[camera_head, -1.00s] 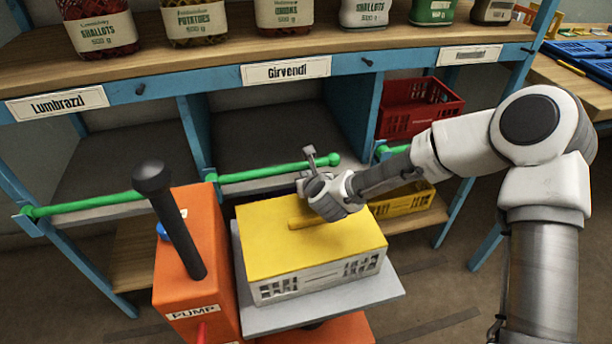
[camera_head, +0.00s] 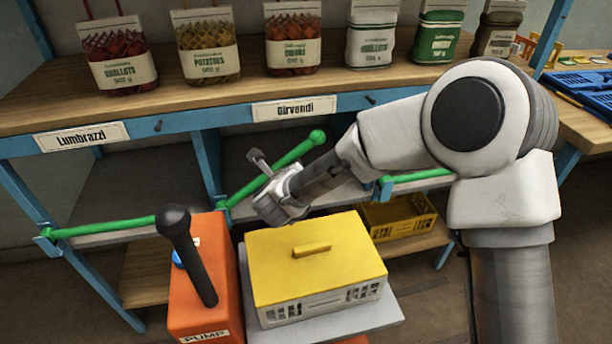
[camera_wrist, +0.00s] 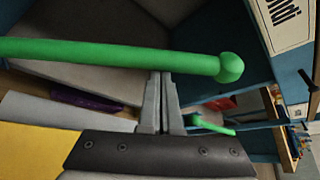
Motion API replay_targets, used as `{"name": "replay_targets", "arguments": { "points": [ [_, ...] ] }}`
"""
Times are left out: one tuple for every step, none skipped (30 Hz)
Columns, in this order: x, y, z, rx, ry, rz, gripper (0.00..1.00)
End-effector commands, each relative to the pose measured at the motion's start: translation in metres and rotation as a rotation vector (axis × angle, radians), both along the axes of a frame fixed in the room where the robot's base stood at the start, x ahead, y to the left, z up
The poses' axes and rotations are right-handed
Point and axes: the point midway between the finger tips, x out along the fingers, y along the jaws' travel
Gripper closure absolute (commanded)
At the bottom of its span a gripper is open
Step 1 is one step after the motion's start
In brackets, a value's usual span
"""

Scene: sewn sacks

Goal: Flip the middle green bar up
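The middle green bar (camera_head: 285,161) is tilted, its right knobbed end raised and its left end at the blue upright under the Girvendi label. In the wrist view the bar (camera_wrist: 110,53) crosses just beyond my fingertips, its knob to the right. My gripper (camera_head: 257,158) is at the bar, with its fingers together and nothing seen between them. The wrist view shows the closed fingers (camera_wrist: 160,78) close against the bar; whether they touch it I cannot tell. The left green bar (camera_head: 105,228) and right green bar (camera_head: 420,175) lie about level.
A yellow-lidded crate (camera_head: 318,262) stands on a grey platform below my gripper. An orange pump box (camera_head: 190,290) with a black lever (camera_head: 190,250) stands to its left. Bags of food stand on the wooden shelf (camera_head: 200,107) above. A yellow basket (camera_head: 400,216) sits low at right.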

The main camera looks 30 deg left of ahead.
Motion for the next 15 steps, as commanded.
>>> {"name": "replay_targets", "arguments": {
  "points": [
    [-0.006, 0.008, 0.012, -0.028, -0.031, 0.006, 1.00],
    [-0.008, 0.011, 0.017, -0.048, -0.048, 0.006, 1.00],
    [-0.012, 0.015, 0.022, -0.074, -0.068, 0.006, 1.00],
    [-0.014, 0.017, 0.026, -0.092, -0.084, 0.005, 1.00],
    [-0.016, 0.020, 0.029, -0.111, -0.098, 0.005, 1.00],
    [-0.019, 0.023, 0.034, -0.134, -0.118, 0.004, 1.00],
    [-0.022, 0.026, 0.037, -0.151, -0.131, 0.006, 1.00],
    [-0.024, 0.029, 0.040, -0.167, -0.144, 0.005, 1.00],
    [-0.027, 0.032, 0.044, -0.186, -0.162, 0.005, 1.00],
    [-0.028, 0.034, 0.046, -0.200, -0.172, 0.003, 1.00],
    [-0.031, 0.036, 0.049, -0.214, -0.184, 0.004, 1.00],
    [-0.032, 0.039, 0.052, -0.217, -0.186, 0.002, 1.00],
    [-0.033, 0.040, 0.054, -0.215, -0.186, 0.002, 1.00],
    [-0.035, 0.042, 0.056, -0.214, -0.184, 0.001, 1.00],
    [-0.037, 0.044, 0.058, -0.215, -0.183, 0.002, 1.00]
  ]
}}
